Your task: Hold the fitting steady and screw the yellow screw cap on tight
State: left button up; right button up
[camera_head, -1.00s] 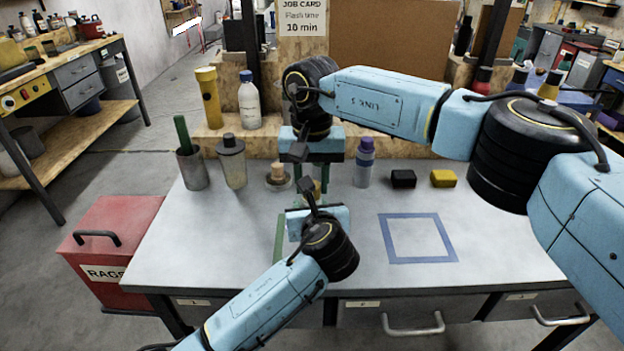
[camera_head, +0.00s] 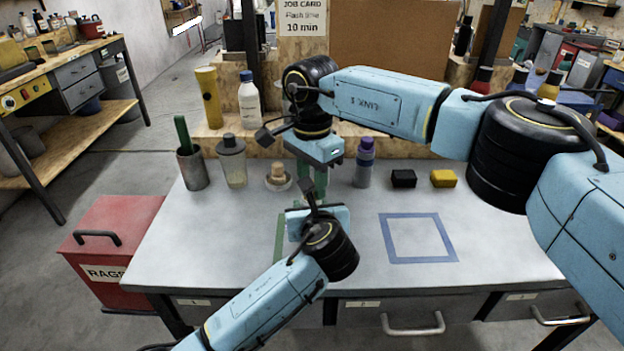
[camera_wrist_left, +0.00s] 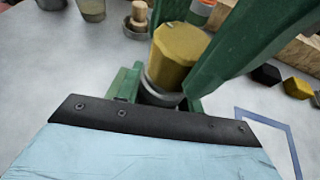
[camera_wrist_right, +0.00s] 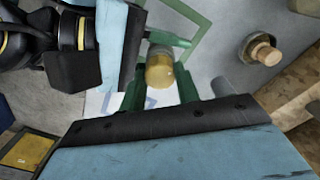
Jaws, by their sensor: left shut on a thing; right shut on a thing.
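The cap also shows in the right wrist view (camera_wrist_right: 160,72), between green fingers. My right gripper (camera_head: 312,188) comes from above and is shut on the cap. My left gripper (camera_head: 302,206) comes in low from the front and is shut on the fitting beneath. The arms and fingers hide most of both parts in the head view. How far the cap sits down on the fitting cannot be told.
Behind the grippers stand a pot with a green tool (camera_head: 193,167), a grey-lidded jar (camera_head: 232,162), a cork-topped dish (camera_head: 278,178), a purple-capped bottle (camera_head: 364,164), a black block (camera_head: 403,178) and a yellow block (camera_head: 443,178). The blue taped square (camera_head: 386,238) at the right is empty.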

jog(key=m, duration=0.5)
jog(key=o, duration=1.2)
pick_arm(q)
jog(key=shift+d+r, duration=0.1)
pick_arm(e)
jog(key=shift+a+r, duration=0.1)
jog(key=shift+r, duration=0.35)
notch_tip(320, 180, up, 11)
jog(key=shift+w+r, duration=0.1)
jog(key=shift+w, duration=0.05)
pick_arm(q)
jog(key=o, duration=0.9)
jog(key=shift+o, duration=1.4)
